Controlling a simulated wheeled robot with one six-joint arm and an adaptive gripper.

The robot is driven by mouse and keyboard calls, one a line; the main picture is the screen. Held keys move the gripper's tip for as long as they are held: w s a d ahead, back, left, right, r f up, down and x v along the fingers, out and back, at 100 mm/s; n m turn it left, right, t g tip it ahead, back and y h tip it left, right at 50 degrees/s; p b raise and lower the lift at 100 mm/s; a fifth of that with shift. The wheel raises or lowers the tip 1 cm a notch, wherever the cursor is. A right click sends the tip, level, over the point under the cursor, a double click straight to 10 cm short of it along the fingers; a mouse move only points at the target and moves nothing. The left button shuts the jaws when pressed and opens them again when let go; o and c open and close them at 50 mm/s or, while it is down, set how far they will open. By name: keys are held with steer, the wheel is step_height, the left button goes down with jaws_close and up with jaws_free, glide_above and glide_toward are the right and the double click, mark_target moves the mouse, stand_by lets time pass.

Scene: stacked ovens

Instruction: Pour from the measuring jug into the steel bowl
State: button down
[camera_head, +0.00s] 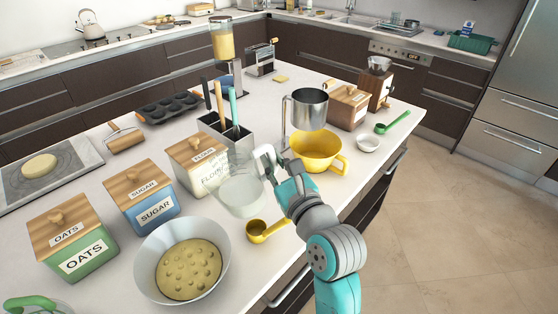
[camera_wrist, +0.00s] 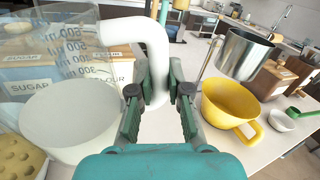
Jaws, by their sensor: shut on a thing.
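The clear measuring jug (camera_head: 243,191) has printed marks and holds something white low inside. My gripper (camera_head: 268,160) is shut on its white handle (camera_wrist: 150,52). In the wrist view the jug (camera_wrist: 68,118) fills the left side. It looks near upright, but its exact tilt and height above the counter are hard to tell. The steel bowl (camera_head: 222,262) stands on the counter at the front, to the left of and nearer than the jug, with lumpy yellow dough (camera_head: 190,268) in it. Only the dough (camera_wrist: 18,160) shows clearly at the wrist view's lower left.
A yellow scoop (camera_head: 262,230) lies near the front edge. Flour (camera_head: 192,178), sugar (camera_head: 150,212) and oats (camera_head: 85,253) canisters stand left and behind.

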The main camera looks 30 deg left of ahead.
mark_target(247, 161)
steer(key=s+n, duration=0.1)
steer(key=n, duration=0.1)
steer(key=s+a+r+n+y, duration=0.1)
steer(key=s+n, duration=0.1)
steer(key=s+a+n, duration=0.1)
steer(key=s+n, duration=0.1)
steer(key=n, duration=0.1)
steer(key=shift+a+r+y, duration=0.15)
steer(key=shift+a+y, duration=0.05)
steer(key=shift+y, duration=0.1)
steer(key=shift+s, duration=0.1)
steer(key=shift+s+n, duration=0.25)
steer(key=shift+n, duration=0.05)
stand_by(0.8)
steer(key=shift+s+a+f+n, duration=0.15)
steer(key=shift+s+f+n, duration=0.1)
steer(key=shift+n, duration=0.15)
steer(key=shift+s, duration=0.1)
stand_by(0.4)
steer(key=shift+s+a+f+n, duration=0.15)
steer(key=shift+n, duration=0.15)
